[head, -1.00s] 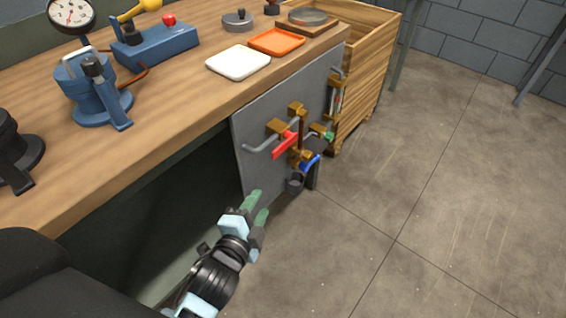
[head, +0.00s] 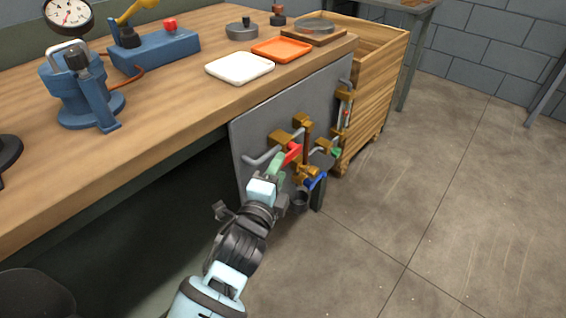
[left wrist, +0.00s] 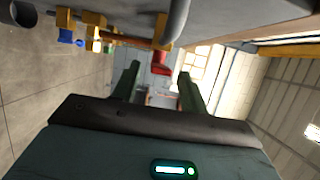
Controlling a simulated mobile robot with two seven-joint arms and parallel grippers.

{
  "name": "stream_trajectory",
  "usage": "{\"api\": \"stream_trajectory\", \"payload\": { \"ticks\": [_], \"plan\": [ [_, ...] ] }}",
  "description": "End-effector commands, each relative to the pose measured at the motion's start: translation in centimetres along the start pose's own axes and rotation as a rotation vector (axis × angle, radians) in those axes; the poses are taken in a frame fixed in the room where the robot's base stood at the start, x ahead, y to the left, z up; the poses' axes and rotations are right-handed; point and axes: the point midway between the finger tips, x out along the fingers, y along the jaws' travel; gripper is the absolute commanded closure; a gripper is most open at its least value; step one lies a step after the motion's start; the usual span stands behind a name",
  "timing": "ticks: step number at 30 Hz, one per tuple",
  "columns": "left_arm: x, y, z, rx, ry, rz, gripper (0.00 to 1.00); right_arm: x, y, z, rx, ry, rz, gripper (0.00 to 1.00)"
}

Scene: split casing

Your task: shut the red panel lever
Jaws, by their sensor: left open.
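The red panel lever (head: 293,153) is on the grey panel (head: 252,128) under the bench's edge, beside brass fittings and a grey pipe. Part of it is hidden behind my left gripper (head: 278,168). That gripper is open, its green fingertips close to the red lever in the head view. In the left wrist view, the red lever (left wrist: 160,62) shows ahead, in the gap between the two open fingers (left wrist: 158,80). I cannot tell whether the fingers touch it. My right gripper is not in view.
A blue lever (head: 317,182) and a green handle (head: 335,152) sit close to the red lever. A wooden crate (head: 370,95) stands right of the panel. The bench top (head: 180,95) overhangs above, with a white tray (head: 240,68) and an orange tray (head: 281,49). The floor on the right is clear.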

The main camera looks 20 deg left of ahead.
Motion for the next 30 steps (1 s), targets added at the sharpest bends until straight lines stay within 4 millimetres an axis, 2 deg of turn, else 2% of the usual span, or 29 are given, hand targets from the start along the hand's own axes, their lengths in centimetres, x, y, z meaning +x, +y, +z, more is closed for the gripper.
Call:
{"api": "stream_trajectory", "payload": {
  "ticks": [3,7,19,27,30],
  "plan": [
    [1.6,0.1,0.0,0.000,-0.001,0.000,0.56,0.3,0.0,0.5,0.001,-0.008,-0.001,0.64],
    [2.8,0.1,0.0,0.000,-0.001,0.000,0.56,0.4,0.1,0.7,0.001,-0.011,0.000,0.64],
    [3.5,0.0,0.0,-0.001,0.000,0.001,0.56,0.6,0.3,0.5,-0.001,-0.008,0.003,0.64],
    [3.5,0.0,0.0,-0.001,0.000,0.001,0.90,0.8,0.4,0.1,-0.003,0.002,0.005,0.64],
    [3.4,0.1,0.0,-0.001,0.000,0.002,1.00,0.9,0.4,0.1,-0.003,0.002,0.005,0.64]
  ]
}}
